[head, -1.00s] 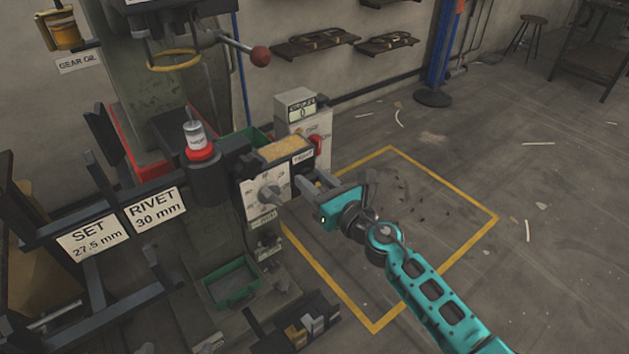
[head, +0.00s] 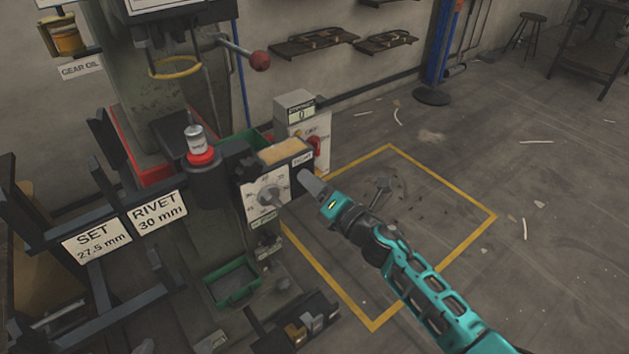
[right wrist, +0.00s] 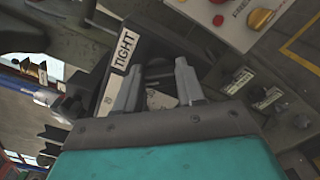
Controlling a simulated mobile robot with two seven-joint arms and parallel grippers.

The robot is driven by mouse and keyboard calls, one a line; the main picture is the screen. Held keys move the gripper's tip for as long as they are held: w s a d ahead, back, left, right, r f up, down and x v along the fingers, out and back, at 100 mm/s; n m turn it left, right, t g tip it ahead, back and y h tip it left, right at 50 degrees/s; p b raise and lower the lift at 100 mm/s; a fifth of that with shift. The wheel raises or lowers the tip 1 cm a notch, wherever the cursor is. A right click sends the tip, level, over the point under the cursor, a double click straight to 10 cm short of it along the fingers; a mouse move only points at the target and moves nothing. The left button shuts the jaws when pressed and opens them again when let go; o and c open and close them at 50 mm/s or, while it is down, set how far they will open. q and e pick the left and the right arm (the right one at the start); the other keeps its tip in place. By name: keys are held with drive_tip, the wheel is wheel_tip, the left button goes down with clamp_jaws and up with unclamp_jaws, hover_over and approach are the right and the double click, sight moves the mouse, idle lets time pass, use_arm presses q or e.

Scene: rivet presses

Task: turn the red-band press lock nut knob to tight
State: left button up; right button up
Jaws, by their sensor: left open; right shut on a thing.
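The press (head: 150,110) stands at left in the head view, with a red collar (head: 202,159) on its side unit. A box with a white dial face (head: 266,193) sits in front. Its side carries a TIGHT label (head: 302,158), also large in the right wrist view (right wrist: 124,48). My right gripper (head: 308,184) reaches that side from the right. In the right wrist view its fingers (right wrist: 158,82) are shut on the dark lock nut knob (right wrist: 158,68), just beside the label. The fingers hide most of the knob. My left gripper is not in view.
A grey control box (head: 296,108) with a red switch stands behind the dial box. SET and RIVET signs (head: 157,210) hang on dark bars at left. A green tray (head: 232,284) and a parts bin (head: 305,325) lie below.

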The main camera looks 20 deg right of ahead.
use_arm(q)
drive_tip(key=shift+s+a+r+p, duration=0.3)
drive_tip(key=shift+a+r+p, duration=0.1)
drive_tip(key=shift+p, duration=0.6)
use_arm(e)
drive_tip(key=shift+f+m, duration=0.1)
drive_tip(key=shift+m, duration=3.7)
use_arm(q)
drive_tip(key=shift+f, duration=0.1)
use_arm(e)
drive_tip(key=o, duration=0.8)
use_arm(q)
drive_tip(key=shift+w, duration=0.1)
use_arm(e)
drive_tip(key=shift+o, duration=1.2)
use_arm(q)
drive_tip(key=shift+r, duration=0.2)
